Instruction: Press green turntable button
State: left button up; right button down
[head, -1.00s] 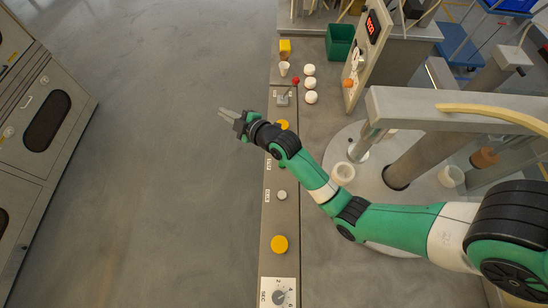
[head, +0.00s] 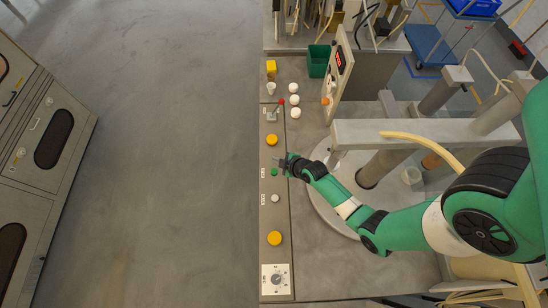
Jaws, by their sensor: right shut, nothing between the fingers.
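The green button (head: 274,172) is a small round cap on the long grey control panel (head: 269,212), between two yellow buttons. My right gripper (head: 278,160) is over the panel, just above the green button in the picture and very close to it. It is shut with nothing in it. I cannot tell its height above the panel or whether it touches the button. The round turntable (head: 318,205) lies to the right, partly hidden under my right arm. My left gripper is not in view.
Yellow buttons (head: 272,140) and (head: 274,238), a grey button (head: 275,198), a dial (head: 277,279) and a red-tipped lever (head: 272,114) line the panel. White bulbs (head: 295,100), a green bin (head: 318,60) and a display post (head: 338,70) stand beyond. Open floor lies left.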

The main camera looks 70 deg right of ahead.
aim_at(276, 173)
jog(key=shift+f, duration=0.15)
notch_tip(276, 173, down, 8)
jog(key=b, duration=0.8)
jog(key=shift+f, duration=0.25)
jog(key=shift+f, duration=0.1)
dwell(1.2)
jog(key=shift+f+b, duration=0.35)
jog(key=shift+b, duration=0.2)
